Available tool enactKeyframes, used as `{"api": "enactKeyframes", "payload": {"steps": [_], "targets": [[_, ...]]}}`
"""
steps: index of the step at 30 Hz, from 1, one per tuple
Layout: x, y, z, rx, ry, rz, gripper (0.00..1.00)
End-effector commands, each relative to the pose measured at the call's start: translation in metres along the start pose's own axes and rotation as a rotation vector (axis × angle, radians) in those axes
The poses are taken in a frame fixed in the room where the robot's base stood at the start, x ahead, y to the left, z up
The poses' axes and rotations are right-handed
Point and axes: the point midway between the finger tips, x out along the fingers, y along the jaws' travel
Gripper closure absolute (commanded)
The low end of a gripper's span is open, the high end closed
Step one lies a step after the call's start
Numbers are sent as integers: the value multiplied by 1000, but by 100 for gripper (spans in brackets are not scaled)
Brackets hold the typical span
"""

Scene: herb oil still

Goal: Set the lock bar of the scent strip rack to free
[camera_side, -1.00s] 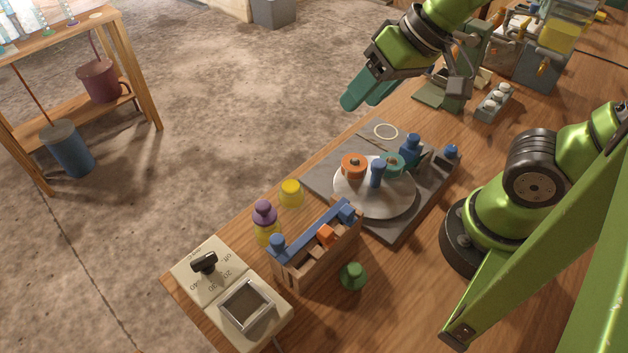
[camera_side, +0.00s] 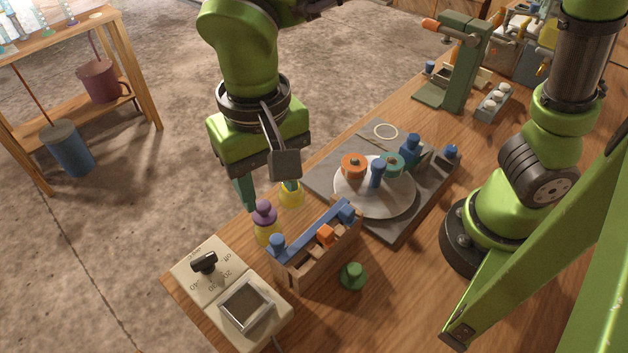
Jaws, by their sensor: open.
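The scent strip rack (camera_side: 318,262) is a wooden rack near the front of the bench. A blue lock bar (camera_side: 308,236) lies along its top, with a blue knob at its near left end and a blue block at its far right end. An orange piece (camera_side: 325,235) shows beside the bar. The camera arm part hides some of the far finger. The gripper does not touch the bar.
A green knobbed piece (camera_side: 353,276) stands in front. A dial box (camera_side: 205,265) is at left. A grey board with a white turntable (camera_side: 375,205) is at right.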

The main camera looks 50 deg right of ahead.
Motion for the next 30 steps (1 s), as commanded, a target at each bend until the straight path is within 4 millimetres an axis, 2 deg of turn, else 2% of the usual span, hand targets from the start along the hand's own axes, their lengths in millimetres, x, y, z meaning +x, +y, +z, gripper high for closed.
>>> {"api": "enactKeyframes", "payload": {"steps": [1, 9, 15, 21, 30], "targets": [[12, 1, 1, -1, -3, 5, 50], [72, 1, 1, -1, -3, 4, 50], [106, 1, 0, -1, -2, 2, 50], [122, 0, 0, 0, -1, -1, 50], [125, 0, 0, 0, 0, -2, 50]]}}
